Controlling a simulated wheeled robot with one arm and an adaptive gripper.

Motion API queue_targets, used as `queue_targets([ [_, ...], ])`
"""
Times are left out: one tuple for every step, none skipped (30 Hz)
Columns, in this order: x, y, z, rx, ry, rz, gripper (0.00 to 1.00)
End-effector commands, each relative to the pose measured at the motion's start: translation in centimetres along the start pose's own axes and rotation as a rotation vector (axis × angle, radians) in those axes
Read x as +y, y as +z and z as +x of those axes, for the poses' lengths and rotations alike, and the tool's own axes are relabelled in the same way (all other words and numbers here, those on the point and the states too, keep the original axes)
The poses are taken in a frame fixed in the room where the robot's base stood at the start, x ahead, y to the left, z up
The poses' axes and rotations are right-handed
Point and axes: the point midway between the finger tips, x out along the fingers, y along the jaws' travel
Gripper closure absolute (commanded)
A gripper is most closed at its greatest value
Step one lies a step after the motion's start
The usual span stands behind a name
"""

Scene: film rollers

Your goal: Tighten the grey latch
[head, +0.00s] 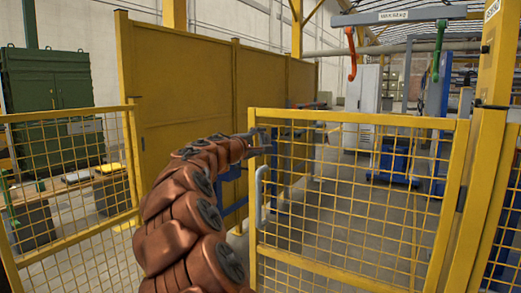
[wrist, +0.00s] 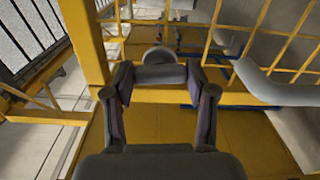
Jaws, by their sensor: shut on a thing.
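The grey latch (wrist: 160,75) is a short grey bar with a rounded knob, at the top edge of the yellow mesh gate (head: 357,120). In the wrist view, my gripper (wrist: 160,84) has its two dark fingers on either side of the bar and is shut on it. In the head view, my gripper (head: 262,141) is small at the gate's upper left corner, and the latch cannot be made out clearly there. The curved grey handle (head: 260,195) is on the gate's left post, below my gripper; it also shows at the right in the wrist view (wrist: 285,88).
A yellow mesh fence (head: 70,180) stands at the left, with a green cabinet (head: 48,82) behind it. Tall yellow panels (head: 215,85) stand behind my arm. A thick yellow post (head: 488,140) is at the right. Open floor and blue carts (head: 392,160) lie beyond the gate.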

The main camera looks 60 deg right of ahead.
Motion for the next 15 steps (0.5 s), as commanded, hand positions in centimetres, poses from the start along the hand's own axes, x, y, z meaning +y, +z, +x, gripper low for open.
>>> queue_targets([
  [-0.15,-0.05,-0.03,0.001,0.001,0.013,0.79],
  [-0.12,-0.04,-0.03,0.001,0.001,0.02,0.79],
  [-0.08,-0.02,-0.02,0.001,0.001,0.027,0.79],
  [-0.08,-0.02,-0.02,0.0,0.0,0.031,0.79],
  [-0.05,-0.01,-0.01,0.0,0.0,0.035,0.79],
  [-0.04,0.0,-0.01,0.0,0.0,0.038,0.79],
  [-0.02,0.01,-0.01,0.0,0.0,0.04,0.79],
  [-0.01,0.01,-0.01,0.0,0.0,0.041,0.79],
  [0.01,0.01,0.0,0.0,0.0,0.043,0.79],
  [0.02,0.01,0.0,0.0,0.0,0.043,0.79],
  [0.02,0.01,0.0,0.0,0.0,0.043,0.79],
  [0.03,0.01,0.0,0.0,0.0,0.043,0.79],
  [0.03,0.02,0.0,0.0,0.0,0.043,0.79],
  [0.04,0.01,0.0,0.0,0.0,0.043,0.79],
  [0.02,0.01,0.01,0.0,-0.001,0.042,0.79],
])
